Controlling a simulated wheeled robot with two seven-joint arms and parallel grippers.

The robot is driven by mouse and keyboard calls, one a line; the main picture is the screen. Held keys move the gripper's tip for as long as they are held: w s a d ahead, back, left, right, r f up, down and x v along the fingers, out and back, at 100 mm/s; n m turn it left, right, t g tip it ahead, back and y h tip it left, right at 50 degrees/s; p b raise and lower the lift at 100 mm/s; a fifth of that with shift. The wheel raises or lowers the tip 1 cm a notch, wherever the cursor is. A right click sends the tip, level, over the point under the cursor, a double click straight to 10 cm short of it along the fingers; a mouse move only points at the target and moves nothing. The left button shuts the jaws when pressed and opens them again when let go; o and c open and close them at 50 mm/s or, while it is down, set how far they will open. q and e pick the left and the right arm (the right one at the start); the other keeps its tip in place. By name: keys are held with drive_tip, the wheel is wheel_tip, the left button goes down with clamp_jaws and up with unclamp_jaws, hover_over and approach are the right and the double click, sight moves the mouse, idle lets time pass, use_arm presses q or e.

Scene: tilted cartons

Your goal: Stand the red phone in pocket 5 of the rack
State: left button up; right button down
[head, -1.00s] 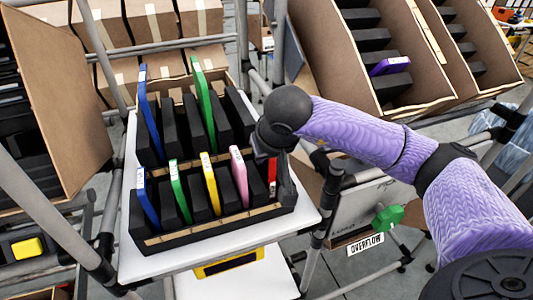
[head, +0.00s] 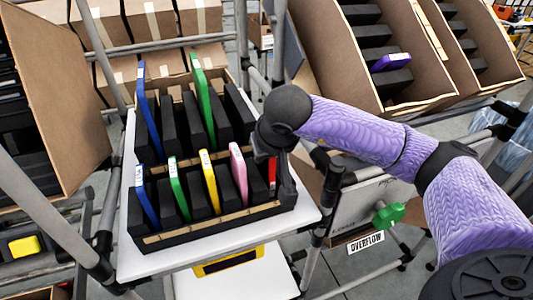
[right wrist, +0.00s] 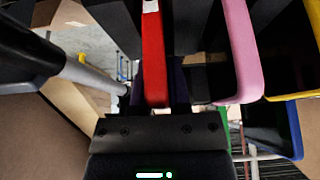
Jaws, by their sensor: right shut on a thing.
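The red phone (head: 271,173) is at the right end of the front row of the black rack (head: 215,226), right of the pink phone. It looks upright between the dividers, mostly hidden by my gripper. My right gripper (head: 268,158) is over that end of the rack, shut on the red phone. In the right wrist view the red phone (right wrist: 153,60) runs away from the jaws (right wrist: 154,98). Its lower edge and pocket floor are hidden, so I cannot tell if it is fully seated. My left gripper is out of view.
Blue (head: 147,197), green (head: 178,188), yellow (head: 209,182) and pink (head: 239,174) phones stand in the front row. Taller blue (head: 148,112) and green (head: 203,100) items stand behind. The white table (head: 140,262) has bare edges. A grey post (head: 320,215) stands close at right.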

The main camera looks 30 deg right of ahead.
drive_tip(key=c, duration=0.5)
unclamp_jaws()
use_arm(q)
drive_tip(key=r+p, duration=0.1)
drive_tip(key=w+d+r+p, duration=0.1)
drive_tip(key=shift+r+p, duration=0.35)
use_arm(e)
drive_tip(key=v, duration=1)
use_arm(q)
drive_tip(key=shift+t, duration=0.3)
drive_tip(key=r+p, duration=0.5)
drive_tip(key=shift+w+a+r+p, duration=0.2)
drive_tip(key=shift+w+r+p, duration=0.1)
use_arm(e)
wheel_tip(320, 180, up, 7)
